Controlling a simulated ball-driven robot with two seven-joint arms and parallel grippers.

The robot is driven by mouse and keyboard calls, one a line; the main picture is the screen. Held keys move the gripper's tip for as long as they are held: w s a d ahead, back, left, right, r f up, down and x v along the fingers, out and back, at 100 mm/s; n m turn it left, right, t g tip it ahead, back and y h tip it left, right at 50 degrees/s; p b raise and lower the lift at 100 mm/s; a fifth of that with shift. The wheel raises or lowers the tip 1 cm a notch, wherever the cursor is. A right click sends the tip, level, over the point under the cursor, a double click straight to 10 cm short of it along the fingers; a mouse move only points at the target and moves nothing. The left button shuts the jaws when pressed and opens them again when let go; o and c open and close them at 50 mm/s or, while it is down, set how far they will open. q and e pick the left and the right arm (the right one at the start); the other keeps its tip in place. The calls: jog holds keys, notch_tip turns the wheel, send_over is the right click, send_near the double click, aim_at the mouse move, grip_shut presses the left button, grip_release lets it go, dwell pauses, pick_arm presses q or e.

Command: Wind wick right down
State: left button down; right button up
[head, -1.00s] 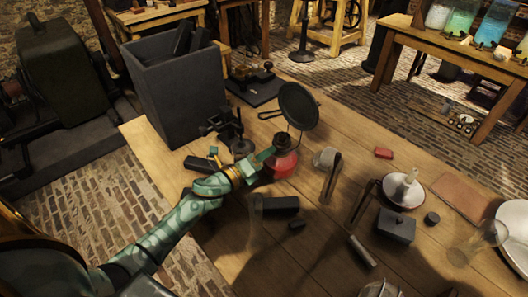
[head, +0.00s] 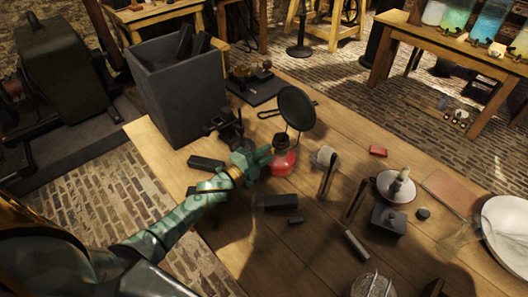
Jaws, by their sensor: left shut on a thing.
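The oil lamp (head: 284,162) stands upright on the wooden table, with a red base and a metal burner on top. A dark round reflector (head: 296,108) rises behind it. My left gripper (head: 264,153) is at the left side of the burner, level with the top of the red base. Its fingers are closed there; the small wick knob between them is hidden by the fingers. The wick itself is too small to make out. My right gripper is not in view.
A tall grey bin (head: 180,95) stands behind on the left, with a dark clamp-like stand (head: 228,128) near the lamp. Right of the lamp are a candlestick on a white dish (head: 388,190), a grey box (head: 388,221) and a red block (head: 378,151). Dark blocks (head: 277,202) lie in front.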

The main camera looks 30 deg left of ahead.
pick_arm(q)
jog(key=shift+n+p, duration=0.5)
jog(key=shift+n, duration=1.1)
jog(key=shift+f, duration=0.1)
jog(key=c, duration=1.3)
grip_release()
